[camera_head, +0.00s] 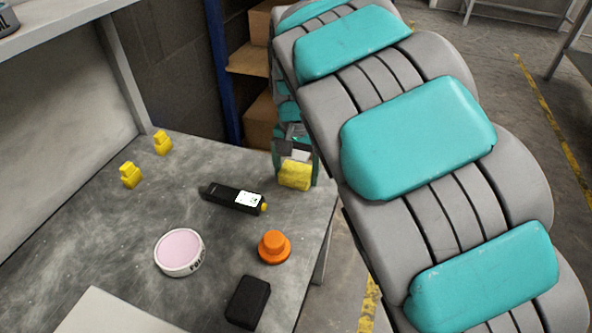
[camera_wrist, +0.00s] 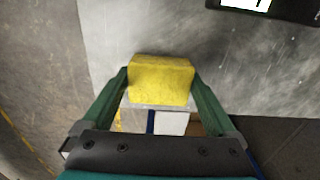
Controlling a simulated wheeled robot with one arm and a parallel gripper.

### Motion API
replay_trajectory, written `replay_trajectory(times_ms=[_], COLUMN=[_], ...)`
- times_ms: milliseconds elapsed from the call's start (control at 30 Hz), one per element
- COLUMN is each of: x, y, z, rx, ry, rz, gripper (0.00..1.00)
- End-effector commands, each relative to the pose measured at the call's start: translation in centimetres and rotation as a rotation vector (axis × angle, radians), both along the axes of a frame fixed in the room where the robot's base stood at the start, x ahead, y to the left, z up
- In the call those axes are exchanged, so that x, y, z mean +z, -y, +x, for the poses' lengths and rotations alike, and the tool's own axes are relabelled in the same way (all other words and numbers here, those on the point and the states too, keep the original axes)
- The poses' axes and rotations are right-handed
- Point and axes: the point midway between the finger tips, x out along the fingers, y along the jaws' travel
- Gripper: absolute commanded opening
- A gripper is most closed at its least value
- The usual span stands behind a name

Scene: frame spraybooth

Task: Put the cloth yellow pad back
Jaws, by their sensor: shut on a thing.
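The yellow pad (camera_head: 295,176) is a small block between the fingers of my gripper (camera_head: 296,172), near the back right edge of the grey table. In the wrist view the yellow pad (camera_wrist: 161,80) sits between the two green fingers of my gripper (camera_wrist: 161,84), which is shut on it. The pad's far face and underside are hidden. I cannot tell whether the pad touches the tabletop.
On the table (camera_head: 110,225) are a black device with a white label (camera_head: 233,197), an orange knob-like piece (camera_head: 273,247), a round pink-topped tin (camera_head: 180,252), a black block (camera_head: 247,301) and two small yellow pieces (camera_head: 131,175). Cardboard boxes (camera_head: 262,122) stand on a shelf behind.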

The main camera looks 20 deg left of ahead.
Motion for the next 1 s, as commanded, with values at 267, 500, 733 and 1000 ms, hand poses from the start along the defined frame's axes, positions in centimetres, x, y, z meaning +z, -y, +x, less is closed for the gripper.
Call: replay_trajectory(times_ms=[267,500,733,1000], x=[-0.4,-0.6,-0.4,3.2], y=[0.0,0.0,0.0,0.0], z=[0.0,0.0,0.0,0.1], rx=[0.001,0.001,0.001,0.002], ry=[0.000,0.001,0.001,0.005], rz=[0.000,0.000,0.001,0.003], gripper=[0.48,1.00,1.00,1.00])
